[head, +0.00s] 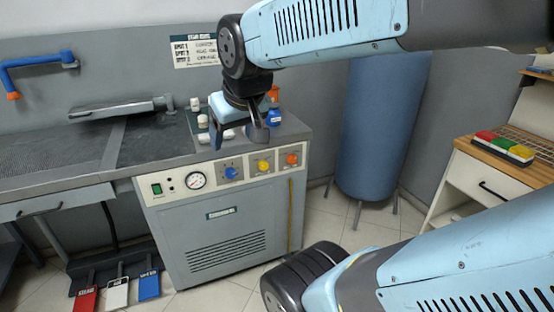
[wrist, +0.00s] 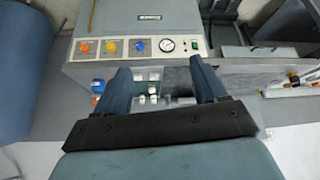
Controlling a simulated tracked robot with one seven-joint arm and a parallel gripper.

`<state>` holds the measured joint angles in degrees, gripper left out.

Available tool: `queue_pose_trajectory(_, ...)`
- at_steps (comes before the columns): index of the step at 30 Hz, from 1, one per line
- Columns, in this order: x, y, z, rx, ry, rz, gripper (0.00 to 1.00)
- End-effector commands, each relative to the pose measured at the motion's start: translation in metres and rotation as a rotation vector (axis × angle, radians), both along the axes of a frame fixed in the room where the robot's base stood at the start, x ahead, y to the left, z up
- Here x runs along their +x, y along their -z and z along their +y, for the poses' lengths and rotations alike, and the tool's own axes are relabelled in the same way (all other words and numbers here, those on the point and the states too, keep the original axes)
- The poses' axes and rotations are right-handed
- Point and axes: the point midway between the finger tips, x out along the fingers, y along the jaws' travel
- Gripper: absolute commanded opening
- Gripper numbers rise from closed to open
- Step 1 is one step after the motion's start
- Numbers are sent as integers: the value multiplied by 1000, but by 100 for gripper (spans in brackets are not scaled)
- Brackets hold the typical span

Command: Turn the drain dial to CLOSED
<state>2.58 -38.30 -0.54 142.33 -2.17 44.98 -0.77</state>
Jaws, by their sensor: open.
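The front panel of the grey cabinet (head: 222,235) carries three dials in a row: a blue dial (head: 231,173), a yellow dial (head: 263,166) and an orange dial (head: 292,159). Their labels are too small to read, so I cannot tell which is the drain dial or where any dial points. The wrist view shows the blue dial (wrist: 138,45), yellow dial (wrist: 112,47) and orange dial (wrist: 84,47) in reversed order. My gripper (head: 238,140) is open and empty, pointing down above the cabinet's top, apart from the dials. In the wrist view, its fingers (wrist: 157,70) spread below the panel.
A pressure gauge (head: 195,180) and a green switch (head: 157,189) share the panel. Small bottles (head: 202,121) stand on a tray on top, close to my gripper. A blue tank (head: 375,130) stands right. Coloured pedals (head: 117,292) lie lower left. The floor before the cabinet's right side is clear.

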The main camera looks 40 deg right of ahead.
Motion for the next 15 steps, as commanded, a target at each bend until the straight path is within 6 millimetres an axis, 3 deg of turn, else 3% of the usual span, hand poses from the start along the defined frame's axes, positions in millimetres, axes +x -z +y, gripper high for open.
queue_pose_trajectory(6, 73, 11, -43, -74, 54, -81, 71)
queue_pose_trajectory(15, 162, 40, -112, -170, 83, -198, 71)
